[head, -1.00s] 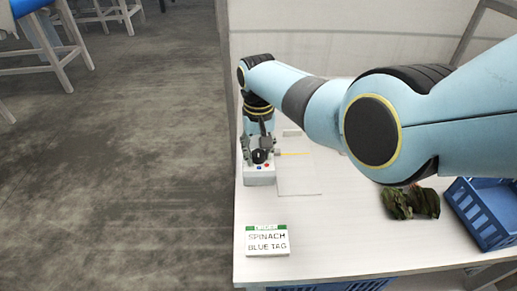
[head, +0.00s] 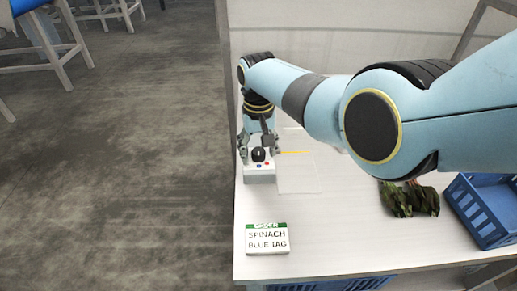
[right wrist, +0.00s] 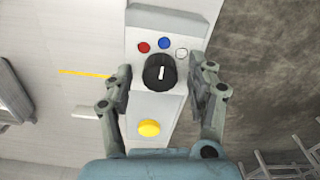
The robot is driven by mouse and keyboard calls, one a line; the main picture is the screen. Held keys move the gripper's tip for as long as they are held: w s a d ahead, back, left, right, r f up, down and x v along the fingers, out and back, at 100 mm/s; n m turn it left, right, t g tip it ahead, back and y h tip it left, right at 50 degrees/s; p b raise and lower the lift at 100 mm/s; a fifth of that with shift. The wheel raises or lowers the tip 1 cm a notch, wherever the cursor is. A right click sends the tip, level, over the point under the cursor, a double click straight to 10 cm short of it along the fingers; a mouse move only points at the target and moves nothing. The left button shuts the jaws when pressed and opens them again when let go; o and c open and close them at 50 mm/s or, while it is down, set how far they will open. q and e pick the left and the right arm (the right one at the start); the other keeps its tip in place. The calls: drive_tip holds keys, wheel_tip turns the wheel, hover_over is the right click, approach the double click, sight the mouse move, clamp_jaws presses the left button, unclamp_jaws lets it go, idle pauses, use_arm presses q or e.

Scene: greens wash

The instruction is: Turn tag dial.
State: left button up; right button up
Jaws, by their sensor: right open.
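The tag dial (head: 258,154) is a black round knob with a white mark, on a light grey box (head: 260,174). In the right wrist view the dial (right wrist: 160,73) has red (right wrist: 143,47), blue (right wrist: 165,43) and white (right wrist: 181,54) dots above it. Its mark stands nearly upright, roughly toward the blue dot. A yellow button (right wrist: 149,128) sits lower on the box. My right gripper (head: 258,146) is open, one finger on each side of the dial; the fingers also show in the right wrist view (right wrist: 163,88). Contact with the knob cannot be told. My left gripper is out of view.
An order card (head: 266,239) reading "SPINACH BLUE TAG" stands near the white table's (head: 340,240) front left. Dark leafy greens (head: 409,199) lie beside a blue crate (head: 487,208) at the right. A thin pale board (head: 298,176) lies right of the box.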

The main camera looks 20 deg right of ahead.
sight(259, 151)
wheel_tip(259, 151, up, 12)
idle(0.6)
